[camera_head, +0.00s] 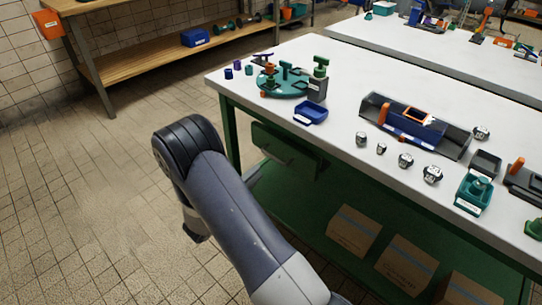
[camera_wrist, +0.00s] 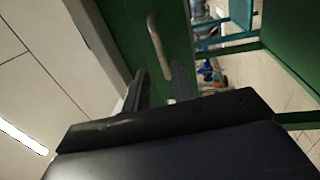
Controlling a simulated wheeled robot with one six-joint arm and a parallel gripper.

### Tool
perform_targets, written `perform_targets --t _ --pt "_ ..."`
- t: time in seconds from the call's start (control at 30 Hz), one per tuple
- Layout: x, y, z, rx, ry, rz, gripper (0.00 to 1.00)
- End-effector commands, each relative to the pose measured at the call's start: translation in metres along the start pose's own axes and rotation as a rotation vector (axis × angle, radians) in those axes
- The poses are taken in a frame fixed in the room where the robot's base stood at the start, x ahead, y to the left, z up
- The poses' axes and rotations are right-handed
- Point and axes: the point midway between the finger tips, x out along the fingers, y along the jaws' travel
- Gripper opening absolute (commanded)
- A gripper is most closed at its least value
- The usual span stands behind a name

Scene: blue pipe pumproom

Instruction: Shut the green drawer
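The green drawer (camera_head: 290,148) hangs under the near left part of the white-topped table, with a bar handle on its front. How far it stands out is hard to tell. In the wrist view its green front (camera_wrist: 125,30) and pale metal handle (camera_wrist: 157,47) lie just beyond my gripper (camera_wrist: 158,85). The two dark fingers are apart with nothing visible between them. The handle appears beyond the fingertips; I cannot tell whether they touch the front. In the head view my arm reaches up from the bottom, left of the drawer, and my gripper cannot be made out.
The white table (camera_head: 345,130) carries a teal round fixture (camera_head: 283,88), a blue tray (camera_head: 311,113) and several small parts. Cardboard boxes (camera_head: 355,231) rest on its lower green shelf. A wooden bench (camera_head: 160,50) stands behind. Tiled floor is free at left.

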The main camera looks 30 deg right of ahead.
Motion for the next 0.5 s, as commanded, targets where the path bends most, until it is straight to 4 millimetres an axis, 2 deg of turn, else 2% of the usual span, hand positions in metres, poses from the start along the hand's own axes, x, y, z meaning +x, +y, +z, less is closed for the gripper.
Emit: perform_targets --t 0.3,0.5 --pt "0.059 -0.002 0.001 0.002 -0.004 -0.001 0.25" --pt "0.082 -0.001 0.000 0.002 0.000 -0.002 0.25"
